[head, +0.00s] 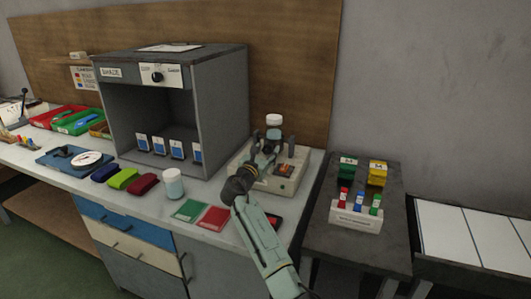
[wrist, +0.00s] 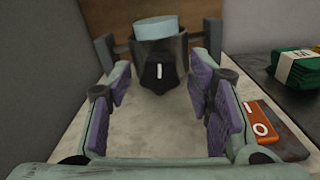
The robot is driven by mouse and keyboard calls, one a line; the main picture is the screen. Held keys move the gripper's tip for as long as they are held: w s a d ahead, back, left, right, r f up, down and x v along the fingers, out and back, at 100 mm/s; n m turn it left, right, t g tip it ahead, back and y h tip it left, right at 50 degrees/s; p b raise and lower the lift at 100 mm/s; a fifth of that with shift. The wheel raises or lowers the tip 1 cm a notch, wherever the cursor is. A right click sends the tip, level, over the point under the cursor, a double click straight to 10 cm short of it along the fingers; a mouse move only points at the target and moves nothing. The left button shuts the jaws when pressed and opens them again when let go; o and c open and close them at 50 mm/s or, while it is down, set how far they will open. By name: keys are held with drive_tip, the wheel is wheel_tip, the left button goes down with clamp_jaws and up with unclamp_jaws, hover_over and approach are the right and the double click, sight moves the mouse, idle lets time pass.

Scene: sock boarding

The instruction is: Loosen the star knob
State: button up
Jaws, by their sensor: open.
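A dark knob with a white mark (wrist: 158,72), which looks like the star knob, sits below a pale blue cylinder (wrist: 157,27) in the wrist view. It faces me from the beige bench device (head: 278,184), whose white-topped upper part (head: 273,120) shows in the head view. My gripper (wrist: 160,88) is open and empty. Its purple-padded fingers stand left and right of the knob in the picture, with the knob farther off. In the head view my gripper (head: 265,156) is over the device and hides its middle, so the knob cannot be made out there.
An orange rocker switch (wrist: 262,122) is right of my fingers. A tall grey cabinet (head: 220,105) stands left of the device. A white jar (head: 173,184) and green (head: 187,210) and red (head: 214,218) cards are at the front. A dark side table (head: 325,242) with colored bundles is at right.

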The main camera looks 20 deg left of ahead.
drive_tip(key=shift+s, duration=0.1)
drive_tip(key=s, duration=1.1)
drive_tip(key=shift+s+a, duration=0.2)
drive_tip(key=shift+s, duration=0.2)
